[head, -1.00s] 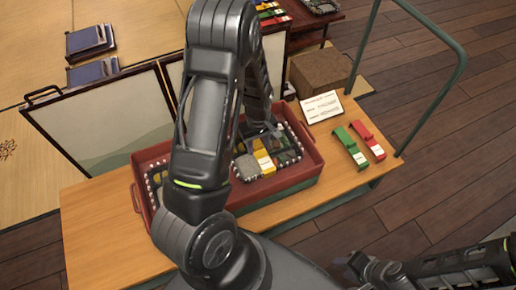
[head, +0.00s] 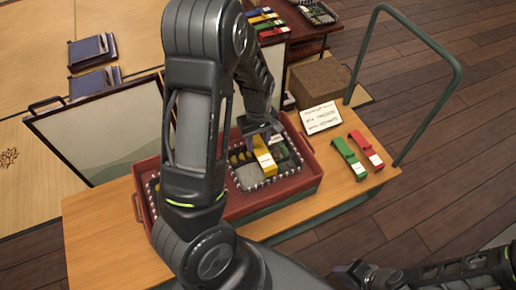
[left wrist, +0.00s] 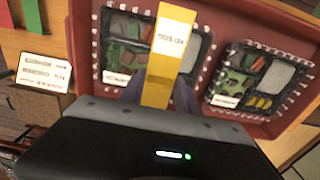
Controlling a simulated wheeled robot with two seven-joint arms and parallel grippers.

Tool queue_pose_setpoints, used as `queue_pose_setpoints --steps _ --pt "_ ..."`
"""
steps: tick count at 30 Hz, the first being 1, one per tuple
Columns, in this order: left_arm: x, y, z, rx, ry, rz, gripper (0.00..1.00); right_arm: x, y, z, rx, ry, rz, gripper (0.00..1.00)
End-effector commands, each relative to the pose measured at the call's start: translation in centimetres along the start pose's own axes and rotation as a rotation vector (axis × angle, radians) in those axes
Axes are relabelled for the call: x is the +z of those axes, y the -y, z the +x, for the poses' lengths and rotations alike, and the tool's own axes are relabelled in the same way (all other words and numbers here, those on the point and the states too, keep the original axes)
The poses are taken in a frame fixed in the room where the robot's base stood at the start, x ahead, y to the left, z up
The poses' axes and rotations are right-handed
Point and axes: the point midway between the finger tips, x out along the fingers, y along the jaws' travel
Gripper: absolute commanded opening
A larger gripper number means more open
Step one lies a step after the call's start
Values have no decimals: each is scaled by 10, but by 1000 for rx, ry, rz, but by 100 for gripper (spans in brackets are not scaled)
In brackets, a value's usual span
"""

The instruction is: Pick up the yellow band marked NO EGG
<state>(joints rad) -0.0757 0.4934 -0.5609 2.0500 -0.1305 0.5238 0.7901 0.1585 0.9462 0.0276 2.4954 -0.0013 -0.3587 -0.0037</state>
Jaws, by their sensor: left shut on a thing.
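The yellow band (head: 260,146) hangs from my left gripper (head: 262,131), over the right-hand lunch box (head: 270,184) in the red tray. In the left wrist view the band (left wrist: 160,72) sits between the two fingers (left wrist: 158,94), and its white label faces the camera. The label's print is blurred. The left gripper is shut on the band. The band covers part of the box's food; the exact gap to the box is hard to judge. My right gripper (head: 352,271) is at the bottom right, away from the tray; its jaws are too unclear to read.
The red tray (head: 309,180) holds two lunch boxes; my left arm hides part of it. A green band (head: 349,158) and a red band (head: 366,149) lie on the table right of it. A white card (head: 320,117) stands behind. A green rail (head: 434,100) rises at the right.

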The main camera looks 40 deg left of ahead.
Motion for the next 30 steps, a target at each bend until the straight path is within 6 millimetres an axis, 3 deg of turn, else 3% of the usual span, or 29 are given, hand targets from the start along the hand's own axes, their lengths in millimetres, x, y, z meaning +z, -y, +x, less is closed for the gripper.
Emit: queue_pose_setpoints --steps 1,6,30 --pt "0 -1 -10 3 -1 0 1 0 1 -3 0 0 0 36" --pt "0 0 -19 0 0 0 1 0 2 -4 0 0 0 36" --pt "3 3 -23 0 0 65 1 0 2 -4 0 0 0 36"
